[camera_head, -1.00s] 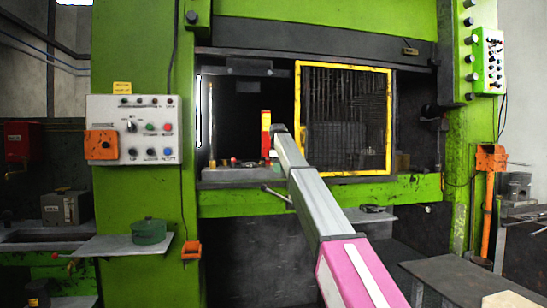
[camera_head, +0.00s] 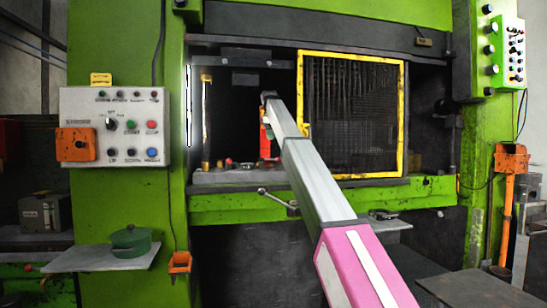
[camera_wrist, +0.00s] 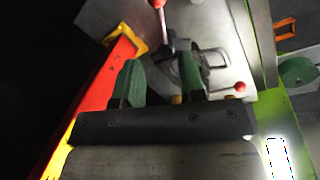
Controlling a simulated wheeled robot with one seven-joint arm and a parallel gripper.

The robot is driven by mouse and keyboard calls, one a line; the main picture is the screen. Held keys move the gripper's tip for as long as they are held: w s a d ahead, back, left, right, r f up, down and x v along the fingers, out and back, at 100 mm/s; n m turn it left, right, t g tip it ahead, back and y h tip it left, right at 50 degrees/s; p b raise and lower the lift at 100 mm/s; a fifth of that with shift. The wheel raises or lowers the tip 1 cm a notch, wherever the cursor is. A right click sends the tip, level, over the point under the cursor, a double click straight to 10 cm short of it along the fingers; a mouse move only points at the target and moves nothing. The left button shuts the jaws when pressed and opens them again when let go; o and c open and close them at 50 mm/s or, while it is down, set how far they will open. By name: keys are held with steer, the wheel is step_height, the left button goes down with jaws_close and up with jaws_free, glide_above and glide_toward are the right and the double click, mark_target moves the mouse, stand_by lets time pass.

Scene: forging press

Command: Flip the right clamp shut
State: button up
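In the wrist view, my gripper (camera_wrist: 157,78) has two green fingers spread apart with nothing held between them. Just beyond the fingertips is a metal clamp with a red handle (camera_wrist: 157,3) and a steel rod. A second red knob (camera_wrist: 239,87) shows to the right of the fingers. I cannot tell from the frames which of these is the right clamp, or whether either is open. In the head view, small red and dark fittings (camera_head: 229,162) sit on the press bed, left of my arm. My gripper is too dark and small to make out there.
A red and yellow upright (camera_head: 265,140) stands beside my arm's end; its red bar (camera_wrist: 95,100) is close left of my gripper. A yellow-framed mesh guard (camera_head: 402,120) is to the right. A lever (camera_head: 276,200) sticks out below the bed. The control panel (camera_head: 85,105) is left.

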steer(key=f, duration=0.3)
steer(key=w+f, duration=0.1)
steer(key=f, duration=0.3)
steer(key=w+f, duration=0.1)
steer(key=f, duration=0.2)
steer(key=shift+d+f, duration=0.2)
steer(key=shift+f, duration=0.05)
jaws_close()
